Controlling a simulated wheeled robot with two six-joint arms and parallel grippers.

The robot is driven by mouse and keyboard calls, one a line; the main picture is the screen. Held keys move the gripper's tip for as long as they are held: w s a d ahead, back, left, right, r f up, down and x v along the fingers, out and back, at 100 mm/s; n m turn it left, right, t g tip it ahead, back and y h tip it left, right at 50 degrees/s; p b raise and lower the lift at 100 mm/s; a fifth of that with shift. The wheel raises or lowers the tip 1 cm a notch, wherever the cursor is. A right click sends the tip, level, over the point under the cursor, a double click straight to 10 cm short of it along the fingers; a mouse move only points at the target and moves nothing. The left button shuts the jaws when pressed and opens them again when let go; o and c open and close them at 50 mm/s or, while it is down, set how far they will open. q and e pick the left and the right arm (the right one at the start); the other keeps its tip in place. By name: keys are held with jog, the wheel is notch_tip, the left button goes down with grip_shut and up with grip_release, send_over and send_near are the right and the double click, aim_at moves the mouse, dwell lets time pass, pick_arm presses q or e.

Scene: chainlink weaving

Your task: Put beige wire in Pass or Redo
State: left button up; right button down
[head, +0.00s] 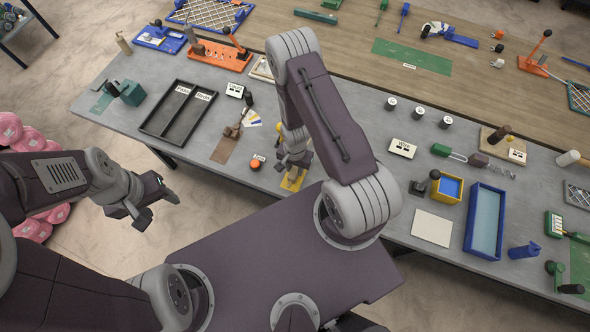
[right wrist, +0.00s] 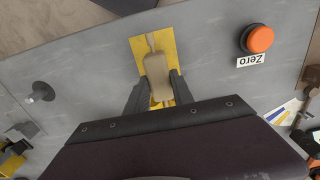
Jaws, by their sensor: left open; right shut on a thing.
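A beige piece (right wrist: 157,72) with a blocky body and a thin end lies over a yellow mat (right wrist: 138,47) in the right wrist view. My right gripper (right wrist: 158,92) is shut on its body, one finger on each side. Whether the piece touches the mat I cannot tell. In the head view my right gripper (head: 293,172) is over the yellow mat (head: 291,183) near the table's front edge. A black two-compartment tray (head: 166,139) with two small labels, apparently Pass and Redo, stands to the left. My left gripper (head: 150,203) is open and empty, off the table's front.
An orange button (right wrist: 258,38) labelled Zero is beside the yellow mat. A brown mat with a tool (head: 224,148) lies between tray and button. An orange rack (head: 220,57) stands behind the tray. Grey tabletop shows bare around the tray.

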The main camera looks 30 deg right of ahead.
notch_tip(320, 180, up, 2)
jog(key=shift+w+r+b, duration=0.1)
jog(key=shift+r+b, duration=0.05)
jog(key=shift+b, duration=0.25)
jog(key=s+d+r+p, duration=0.5)
jog(key=s+d+r, duration=0.1)
jog(key=s, duration=0.4)
jog(key=shift+s+r, duration=0.2)
jog(key=shift+r, duration=0.7)
